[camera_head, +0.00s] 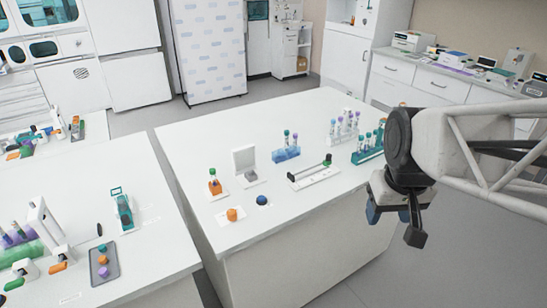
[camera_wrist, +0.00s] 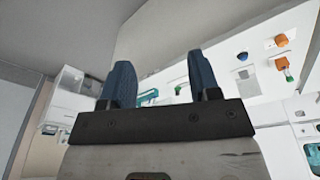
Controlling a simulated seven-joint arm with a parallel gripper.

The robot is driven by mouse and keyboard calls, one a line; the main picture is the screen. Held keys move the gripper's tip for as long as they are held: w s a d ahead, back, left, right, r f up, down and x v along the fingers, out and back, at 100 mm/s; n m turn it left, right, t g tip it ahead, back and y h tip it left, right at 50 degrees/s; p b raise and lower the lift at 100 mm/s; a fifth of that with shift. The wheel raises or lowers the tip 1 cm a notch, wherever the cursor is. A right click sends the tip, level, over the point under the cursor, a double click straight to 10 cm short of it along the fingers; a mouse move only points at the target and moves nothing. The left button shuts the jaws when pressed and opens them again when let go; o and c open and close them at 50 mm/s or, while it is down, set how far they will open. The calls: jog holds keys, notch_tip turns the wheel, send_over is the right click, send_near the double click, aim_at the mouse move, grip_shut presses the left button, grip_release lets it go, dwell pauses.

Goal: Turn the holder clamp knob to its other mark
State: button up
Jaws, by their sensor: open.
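A white holder base (camera_head: 314,177) lies on the middle table, with a dark bar along it, a green part (camera_head: 327,161) at its right end and a dark end at its left. Left of it stands a small orange holder (camera_head: 215,187) with a green-capped tube; it also shows in the wrist view (camera_wrist: 286,70). I cannot tell which part is the clamp knob, nor read any marks. My gripper (camera_head: 394,220) is open and empty, apart from all these, at the right near the table's front edge. Its two blue fingers (camera_wrist: 160,65) show spread in the wrist view.
An orange knob-like piece (camera_head: 232,214) and a dark blue ball (camera_head: 262,200) are at the table's front. The table's back left is clear.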

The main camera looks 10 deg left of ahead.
jog(key=w+a+f+n, duration=0.2)
jog(key=w+a+n, duration=0.1)
jog(key=w+a, duration=0.5)
jog(key=n+g, duration=0.2)
jog(key=n, duration=0.4)
send_over(231, 211)
notch_tip(231, 211, down, 11)
jog(key=shift+f, duration=0.1)
jog(key=shift+f, duration=0.1)
jog(key=shift+f, duration=3.8)
